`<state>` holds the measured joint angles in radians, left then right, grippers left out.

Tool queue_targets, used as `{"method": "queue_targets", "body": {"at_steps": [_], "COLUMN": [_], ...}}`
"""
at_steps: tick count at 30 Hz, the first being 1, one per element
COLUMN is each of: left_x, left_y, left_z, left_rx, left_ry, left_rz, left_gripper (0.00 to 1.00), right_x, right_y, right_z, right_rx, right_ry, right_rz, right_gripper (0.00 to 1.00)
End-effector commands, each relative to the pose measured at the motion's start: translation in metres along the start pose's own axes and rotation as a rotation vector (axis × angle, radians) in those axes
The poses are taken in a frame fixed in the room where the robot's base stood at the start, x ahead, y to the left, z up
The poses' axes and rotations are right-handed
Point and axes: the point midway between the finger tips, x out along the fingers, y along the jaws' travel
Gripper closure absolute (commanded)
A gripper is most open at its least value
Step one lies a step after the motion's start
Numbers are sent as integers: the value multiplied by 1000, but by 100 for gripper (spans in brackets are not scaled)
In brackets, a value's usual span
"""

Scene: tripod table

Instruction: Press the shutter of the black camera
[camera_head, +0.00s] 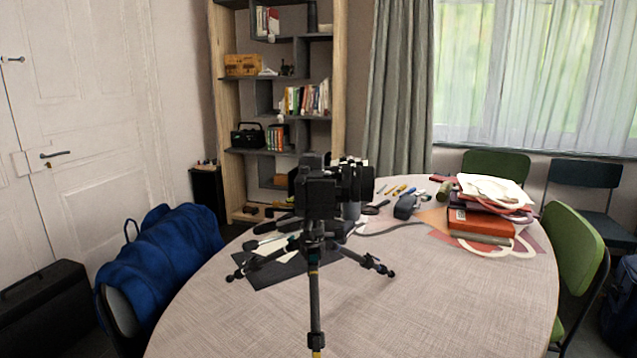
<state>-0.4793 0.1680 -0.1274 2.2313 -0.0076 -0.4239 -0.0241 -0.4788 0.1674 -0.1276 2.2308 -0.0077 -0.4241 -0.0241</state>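The black camera (318,190) is mounted on a black tripod (313,285) in the middle of the view. The tripod stands at the table (440,300), with its legs spread over the tabletop. The shutter button is too small to make out. Neither of my grippers shows in the head view, so nothing of mine is seen touching the camera.
A red book stack (480,221) with a tote bag lies on the table's right side. Small tools and pens (398,190) lie behind the camera. A blue jacket (165,255) hangs over a chair at left. A green chair (574,250) is at right. The table's front right is clear.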

Motion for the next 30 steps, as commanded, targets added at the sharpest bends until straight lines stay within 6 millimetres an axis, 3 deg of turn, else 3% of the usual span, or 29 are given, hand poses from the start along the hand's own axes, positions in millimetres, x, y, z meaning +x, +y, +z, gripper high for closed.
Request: {"method": "queue_targets", "body": {"at_steps": [13,21,30], "left_x": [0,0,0], "left_y": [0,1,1], "left_z": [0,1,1], "left_rx": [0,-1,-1], "left_ry": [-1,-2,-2], "left_rz": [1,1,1], "left_gripper": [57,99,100], "right_x": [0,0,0], "right_y": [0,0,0], "right_z": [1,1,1], "right_rx": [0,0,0], "right_ry": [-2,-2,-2], "right_rz": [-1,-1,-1], "right_gripper": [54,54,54]}}
